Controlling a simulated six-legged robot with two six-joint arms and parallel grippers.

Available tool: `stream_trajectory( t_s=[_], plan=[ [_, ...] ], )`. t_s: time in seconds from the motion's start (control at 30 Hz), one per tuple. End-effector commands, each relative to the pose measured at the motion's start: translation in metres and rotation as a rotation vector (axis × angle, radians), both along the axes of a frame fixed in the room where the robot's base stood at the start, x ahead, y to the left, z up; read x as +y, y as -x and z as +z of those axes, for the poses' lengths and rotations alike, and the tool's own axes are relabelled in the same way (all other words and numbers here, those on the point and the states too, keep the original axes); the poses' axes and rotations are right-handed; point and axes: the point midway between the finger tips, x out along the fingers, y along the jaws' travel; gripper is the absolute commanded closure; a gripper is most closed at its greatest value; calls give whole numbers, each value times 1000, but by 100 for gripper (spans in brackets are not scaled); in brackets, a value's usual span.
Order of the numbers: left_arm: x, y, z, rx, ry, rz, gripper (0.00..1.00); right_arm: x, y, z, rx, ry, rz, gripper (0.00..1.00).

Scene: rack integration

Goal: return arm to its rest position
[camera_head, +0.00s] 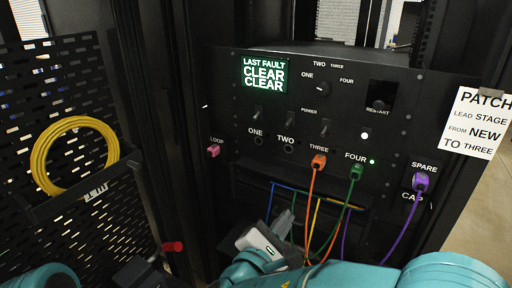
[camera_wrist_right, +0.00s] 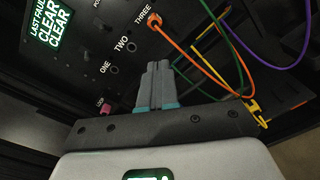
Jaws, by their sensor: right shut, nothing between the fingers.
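My right gripper (camera_head: 283,222) is low in the middle of the head view, in front of the rack panel (camera_head: 220,120). In the right wrist view its two grey fingers (camera_wrist_right: 157,68) are together with nothing between them, apart from the plugs. My teal right arm (camera_head: 340,275) runs along the bottom edge. Teal parts of my left arm (camera_head: 45,277) show at the lower left; I cannot make out its gripper.
An orange plug (camera_head: 319,161) is at THREE, a green plug (camera_head: 356,172) at FOUR, and a purple plug (camera_head: 421,181) at SPARE. Their cables hang near my right gripper. A pink plug (camera_head: 213,150) is at LOOP. A yellow cable coil (camera_head: 75,156) hangs on the left perforated panel.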

Motion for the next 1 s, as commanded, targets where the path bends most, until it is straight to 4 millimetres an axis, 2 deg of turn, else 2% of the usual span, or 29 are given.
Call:
stream_trajectory(
  t_s=[0.07, 0.13, 0.27, 0.3, 0.37, 0.4, 0.47, 0.53, 0.6, 0.63, 0.73, 0.8, 0.9, 1.0],
  plan=[
    [0, 0, 1, 0, 0, 0, 57, -10, -1, -25, 82, -26, -20, 100],
    [0, 0, 3, 0, 0, 0, 57, -24, 2, -65, 213, -80, -55, 100],
    [0, 0, 6, 0, 0, 0, 57, -53, 34, -163, 522, -272, -172, 100],
    [0, 0, 7, 0, 0, 0, 57, -60, 50, -192, 615, -350, -220, 100],
    [0, 0, 9, 0, 0, 0, 57, -66, 80, -233, 746, -486, -305, 100],
    [0, 0, 10, 0, 0, 0, 57, -67, 103, -258, 827, -590, -373, 100],
    [0, 0, 13, 0, 0, 0, 57, -62, 141, -292, 933, -778, -496, 100],
    [0, 0, 16, 0, 0, 0, 57, -47, 187, -325, 1015, -1056, -693, 100],
    [0, 0, 19, 0, 0, 0, 57, -24, 219, -345, 1003, -1358, -915, 100],
    [0, 0, 20, 0, 0, 0, 57, -16, 226, -351, 967, -1478, -1009, 100],
    [0, 0, 23, 0, 0, 0, 57, -2, 231, -366, 746, -1800, -1295, 100],
    [0, 0, 24, 0, 0, 0, 57, -5, 226, -375, 551, -1941, -1445, 100],
    [0, 0, 26, 0, 0, 0, 57, -18, 221, -385, 312, -2043, -1577, 100],
    [0, 0, 26, 0, 0, 0, 57, -28, 219, -390, 180, -2076, -1633, 100]
  ],
)
